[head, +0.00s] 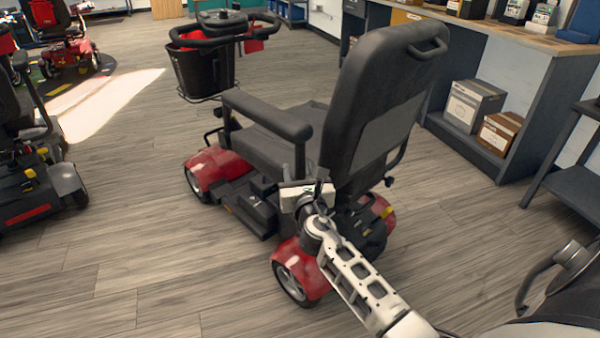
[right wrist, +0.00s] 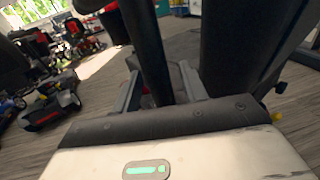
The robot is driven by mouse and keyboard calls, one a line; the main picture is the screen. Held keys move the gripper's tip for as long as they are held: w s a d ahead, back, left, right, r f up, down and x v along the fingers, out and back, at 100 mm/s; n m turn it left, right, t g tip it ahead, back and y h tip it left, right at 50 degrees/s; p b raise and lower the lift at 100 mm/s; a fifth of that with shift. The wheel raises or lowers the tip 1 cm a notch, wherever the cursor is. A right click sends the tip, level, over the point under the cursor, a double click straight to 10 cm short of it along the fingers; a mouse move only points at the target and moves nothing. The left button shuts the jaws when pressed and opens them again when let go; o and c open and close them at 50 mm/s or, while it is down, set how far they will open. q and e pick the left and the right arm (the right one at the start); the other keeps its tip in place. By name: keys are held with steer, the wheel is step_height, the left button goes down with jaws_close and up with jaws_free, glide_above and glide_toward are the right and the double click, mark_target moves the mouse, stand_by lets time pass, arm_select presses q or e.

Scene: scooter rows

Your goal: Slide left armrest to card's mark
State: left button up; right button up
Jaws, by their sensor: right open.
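A red and black scooter stands in the middle of the head view, seen from behind, with its tall black seat back (head: 385,95). Its left armrest has a black pad (head: 268,115) on a dark upright post (head: 300,158). My right gripper (head: 304,182) is low at that post, beside the seat. In the right wrist view, my right gripper (right wrist: 163,82) is open, with one finger on each side of the dark post (right wrist: 147,40). I cannot tell whether a finger touches it. I see no card or mark in either view. My left gripper is not in view.
The front basket (head: 202,70) and red rear fender (head: 300,265) belong to this scooter. Another scooter (head: 35,180) stands at the left. A workbench (head: 520,35) with boxes (head: 472,105) on its lower shelf is at the right. The floor between the scooters is clear.

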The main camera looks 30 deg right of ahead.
jaws_close()
steer(key=s+a, duration=0.1)
steer(key=a, duration=0.5)
steer(key=shift+a+p, duration=0.25)
steer(key=shift+p, duration=0.1)
steer(key=shift+s+f, duration=0.1)
steer(key=shift+c, duration=0.7)
jaws_free()
steer(key=shift+o, duration=0.7)
steer(key=p+v, duration=0.1)
steer(key=v, duration=1.1)
